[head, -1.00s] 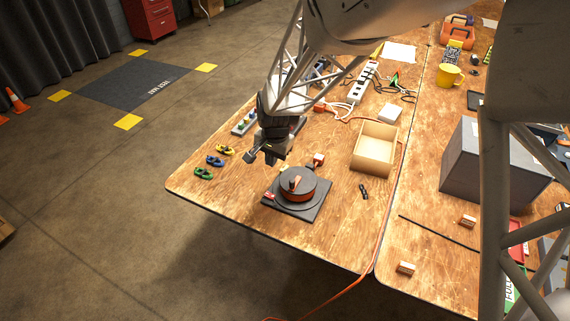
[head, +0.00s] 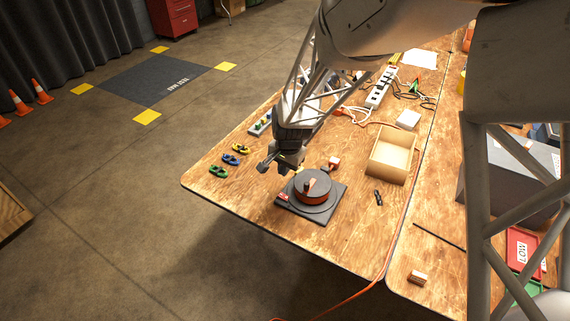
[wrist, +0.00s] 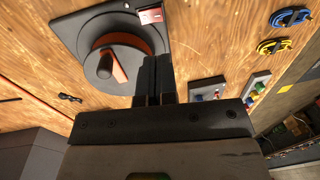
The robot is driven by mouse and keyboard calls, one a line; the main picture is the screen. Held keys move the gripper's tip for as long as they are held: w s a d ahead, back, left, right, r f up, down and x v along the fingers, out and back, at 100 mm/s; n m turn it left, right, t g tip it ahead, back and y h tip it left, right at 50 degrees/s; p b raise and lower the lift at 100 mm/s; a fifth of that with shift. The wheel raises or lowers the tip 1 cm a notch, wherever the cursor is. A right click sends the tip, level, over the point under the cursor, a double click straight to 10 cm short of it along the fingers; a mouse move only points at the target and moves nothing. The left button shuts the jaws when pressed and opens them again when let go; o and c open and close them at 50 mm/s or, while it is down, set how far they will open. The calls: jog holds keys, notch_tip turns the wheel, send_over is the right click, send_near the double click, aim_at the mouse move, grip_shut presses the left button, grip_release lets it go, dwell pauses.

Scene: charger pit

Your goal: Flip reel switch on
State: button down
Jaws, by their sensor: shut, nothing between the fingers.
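The cable reel (head: 318,189) is a dark round drum with an orange band and an upright handle, on a dark square base near the front of the wooden table. A small red-and-white switch plate (head: 283,197) sits on the base's left corner. It shows at the top of the wrist view (wrist: 151,16), beyond my fingertips. The switch's position is too small to tell. My gripper (head: 294,168) is shut and empty, above and behind the reel. In the wrist view the shut fingers (wrist: 154,62) point toward the base's edge beside the drum and appear apart from the switch.
Yellow, blue and green cable coils (head: 230,159) lie left of the reel. An open wooden box (head: 392,155), a small black object (head: 378,197) and an orange-and-white block (head: 333,163) lie to its right and behind. A power strip (head: 381,88) is farther back. The table's front left is clear.

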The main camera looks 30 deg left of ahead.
aim_at(284, 196)
jog(key=f, duration=0.3)
jog(key=a+f, duration=0.1)
jog(key=f, duration=0.6)
jog(key=shift+a+f, duration=0.2)
jog(key=shift+f, duration=0.1)
jog(key=shift+f, duration=0.2)
jog(key=shift+d, duration=0.15)
jog(key=shift+d+r, duration=0.3)
jog(key=shift+d, duration=0.25)
jog(key=shift+r, duration=0.15)
dwell(0.5)
notch_tip(284, 196, up, 14)
jog(key=a, duration=0.1)
jog(key=shift+a+f, duration=0.2)
jog(key=shift+a, duration=0.15)
jog(key=shift+d, duration=0.1)
dwell(0.7)
